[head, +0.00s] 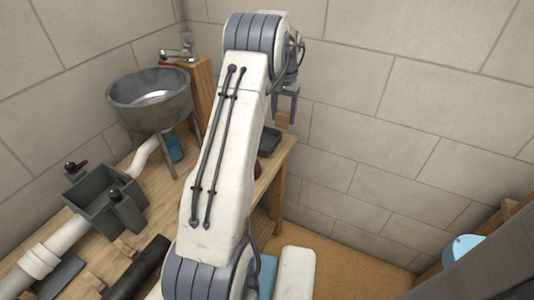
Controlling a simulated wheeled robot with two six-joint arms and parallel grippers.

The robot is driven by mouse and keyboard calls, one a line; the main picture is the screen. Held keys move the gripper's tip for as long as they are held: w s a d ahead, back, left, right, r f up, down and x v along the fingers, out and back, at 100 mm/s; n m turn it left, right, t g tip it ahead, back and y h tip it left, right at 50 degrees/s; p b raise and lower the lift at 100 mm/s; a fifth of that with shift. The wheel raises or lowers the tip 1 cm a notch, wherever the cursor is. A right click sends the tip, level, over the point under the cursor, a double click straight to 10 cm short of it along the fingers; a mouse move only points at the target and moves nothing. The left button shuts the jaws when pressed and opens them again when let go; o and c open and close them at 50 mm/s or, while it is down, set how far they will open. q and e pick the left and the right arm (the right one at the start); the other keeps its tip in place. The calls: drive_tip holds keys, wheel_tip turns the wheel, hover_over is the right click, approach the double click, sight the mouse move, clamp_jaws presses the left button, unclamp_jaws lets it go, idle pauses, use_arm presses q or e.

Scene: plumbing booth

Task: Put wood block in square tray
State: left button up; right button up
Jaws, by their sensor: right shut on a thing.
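A small wood block (285,119) hangs from my right gripper (287,97), which points down and is shut on it. A dark grey tray (272,142), probably the square tray, sits at the far right edge of the wooden table. The block is held above the tray's far right part in the picture; I cannot tell whether it is directly over it. My right arm covers the tray's left part. My left gripper is out of view.
A metal basin (149,97) with a faucet (181,49) stands at the back left. A dark grey valve box (104,197), white pipe (55,245) and black pipe (139,268) are on the table (150,215). A reddish object (258,168) is partly hidden behind my arm.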

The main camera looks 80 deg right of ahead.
drive_tip(key=shift+s+d+f+m, duration=0.2)
drive_tip(key=shift+s+f+m, duration=0.1)
drive_tip(key=shift+s+f, duration=0.6)
drive_tip(key=w+f, duration=0.2)
drive_tip(key=w, duration=0.1)
drive_tip(key=w+f, duration=0.2)
drive_tip(key=w, duration=0.2)
drive_tip(key=w+d+f+p, duration=0.1)
drive_tip(key=w+f, duration=0.2)
drive_tip(key=w, duration=0.1)
drive_tip(key=shift+w, duration=0.15)
wheel_tip(320, 180, down, 4)
drive_tip(key=shift+r+p, duration=0.2)
drive_tip(key=shift+p, duration=0.1)
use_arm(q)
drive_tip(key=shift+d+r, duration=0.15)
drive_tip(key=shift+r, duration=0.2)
use_arm(e)
drive_tip(key=shift+f, duration=0.2)
drive_tip(key=shift+f, duration=0.1)
drive_tip(key=o, duration=1.3)
drive_tip(key=shift+o, duration=0.2)
